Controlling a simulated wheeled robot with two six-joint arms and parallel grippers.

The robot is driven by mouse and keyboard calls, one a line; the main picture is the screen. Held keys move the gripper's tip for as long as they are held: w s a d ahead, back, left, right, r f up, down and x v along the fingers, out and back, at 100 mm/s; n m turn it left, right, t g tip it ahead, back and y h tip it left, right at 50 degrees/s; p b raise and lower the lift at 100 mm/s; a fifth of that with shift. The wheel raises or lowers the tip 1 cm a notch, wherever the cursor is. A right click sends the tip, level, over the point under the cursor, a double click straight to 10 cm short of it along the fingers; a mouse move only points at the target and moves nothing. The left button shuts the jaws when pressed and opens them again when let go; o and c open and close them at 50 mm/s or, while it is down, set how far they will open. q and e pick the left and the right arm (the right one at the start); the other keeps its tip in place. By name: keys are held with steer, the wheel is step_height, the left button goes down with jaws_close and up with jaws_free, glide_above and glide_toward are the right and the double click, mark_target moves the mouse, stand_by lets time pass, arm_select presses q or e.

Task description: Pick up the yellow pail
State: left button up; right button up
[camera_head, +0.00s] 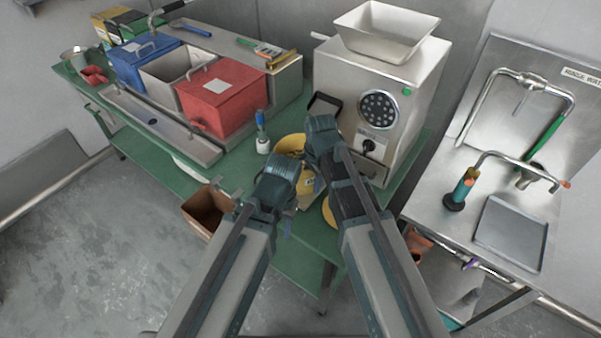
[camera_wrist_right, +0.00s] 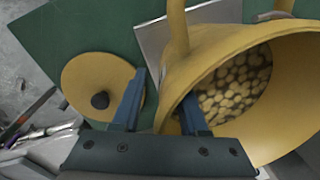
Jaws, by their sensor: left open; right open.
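The yellow pail (camera_head: 291,144) stands on the green table in front of the grinder, partly hidden behind my arms in the head view. In the right wrist view the pail (camera_wrist_right: 285,75) fills the right side, with round pale-yellow pieces (camera_wrist_right: 235,85) inside. My right gripper (camera_wrist_right: 160,110) is open at the pail's near rim. One finger shows outside the pail and the other over its opening, with the rim between them. My left gripper (camera_head: 275,190) is open in front of the pail; its fingertips are mostly hidden.
A yellow lid with a dark knob (camera_wrist_right: 88,82) lies beside the pail. The steel grinder (camera_head: 385,95) stands behind. A blue-topped bottle (camera_head: 262,135) and red box (camera_head: 222,98) are to the left. A brown bin (camera_head: 200,212) sits below the table edge.

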steer(key=shift+r, duration=0.1)
steer(key=shift+c, duration=0.3)
jaws_close()
stand_by(0.9)
